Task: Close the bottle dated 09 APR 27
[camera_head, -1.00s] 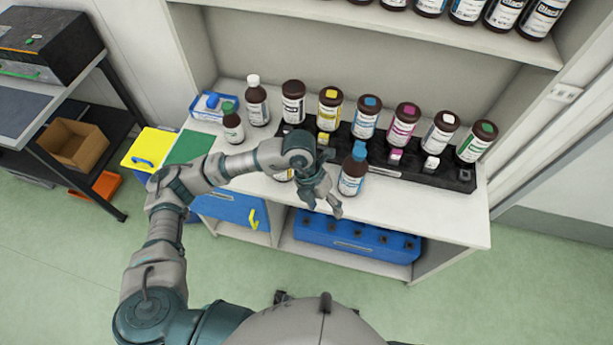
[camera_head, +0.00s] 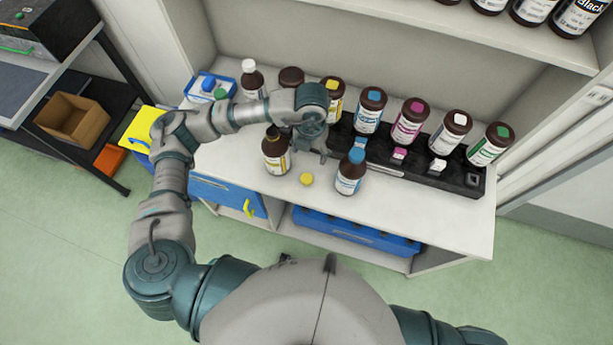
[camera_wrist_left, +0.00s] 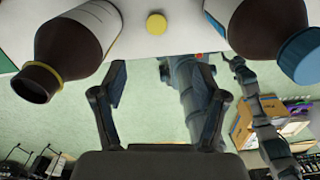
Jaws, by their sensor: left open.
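An open brown bottle (camera_head: 275,155) stands upright on the white counter, left of my left gripper. In the left wrist view its bare neck has a yellow ring (camera_wrist_left: 38,80). A small yellow cap (camera_head: 306,179) lies on the counter to its right; it also shows in the left wrist view (camera_wrist_left: 157,23), beyond the fingertips. A brown bottle with a blue cap (camera_head: 351,172) stands closed to the right. My left gripper (camera_wrist_left: 161,80) is open and empty between the two bottles, behind the cap. No date is readable. My right gripper does not show.
A black rack (camera_head: 415,165) with several closed bottles and loose coloured caps runs along the counter behind. A white-capped bottle (camera_head: 252,82) and a blue tray (camera_head: 195,93) are at the back left. A shelf of bottles (camera_head: 430,35) hangs above. The counter's front strip is clear.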

